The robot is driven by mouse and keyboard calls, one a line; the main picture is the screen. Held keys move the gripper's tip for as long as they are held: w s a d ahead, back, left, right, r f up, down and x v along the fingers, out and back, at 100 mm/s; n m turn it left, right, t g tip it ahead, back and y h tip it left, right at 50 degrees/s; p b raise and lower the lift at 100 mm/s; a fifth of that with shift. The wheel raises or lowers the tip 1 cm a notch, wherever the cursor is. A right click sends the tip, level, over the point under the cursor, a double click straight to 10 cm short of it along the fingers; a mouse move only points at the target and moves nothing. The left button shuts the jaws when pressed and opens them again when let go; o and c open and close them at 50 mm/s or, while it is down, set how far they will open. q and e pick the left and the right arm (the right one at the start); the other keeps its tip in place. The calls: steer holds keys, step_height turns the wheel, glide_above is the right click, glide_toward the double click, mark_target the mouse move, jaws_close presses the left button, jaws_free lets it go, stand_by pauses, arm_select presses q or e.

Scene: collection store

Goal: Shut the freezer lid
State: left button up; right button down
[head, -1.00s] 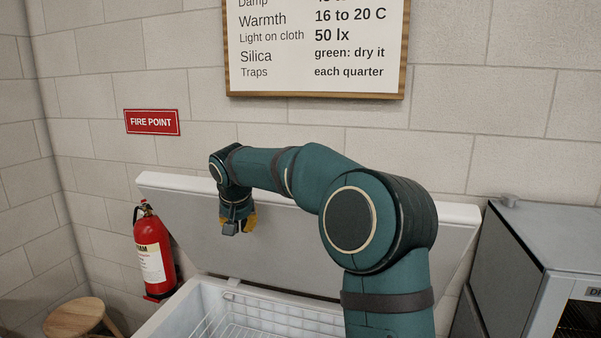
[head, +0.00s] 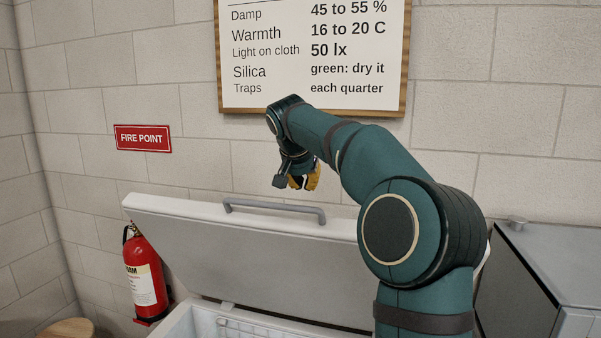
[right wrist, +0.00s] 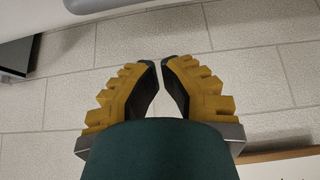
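The freezer lid (head: 262,255) stands raised, leaning back near the wall. Its grey bar handle (head: 275,209) is along its upper edge. Part of the freezer body (head: 195,318) shows below, cut off by the picture's bottom edge. My right gripper (head: 308,182) is just above the handle in the picture, with wall behind it, and holds nothing. In the right wrist view its yellow-backed fingers (right wrist: 161,62) nearly meet at the tips. Whether it touches the lid cannot be told; it looks apart. My right arm hides the lid's right part. My left gripper is out of view.
A red fire extinguisher (head: 146,280) is left of the lid, below a fire point sign (head: 143,138). A wooden stool (head: 68,328) is at lower left. A grey cabinet (head: 540,270) stands close on the right. A framed notice (head: 312,55) hangs above.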

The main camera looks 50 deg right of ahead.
mark_target(300, 219)
steer(key=shift+x, duration=1.05)
steer(key=shift+a+f, duration=0.25)
steer(key=shift+f, duration=0.05)
steer(key=a, duration=0.1)
steer(key=s+a+b, duration=0.1)
steer(key=shift+s+a+f, duration=0.15)
steer(key=shift+s+a, duration=0.1)
steer(key=shift+s, duration=0.05)
steer(key=shift+a+f, duration=0.1)
steer(key=shift+f, duration=0.05)
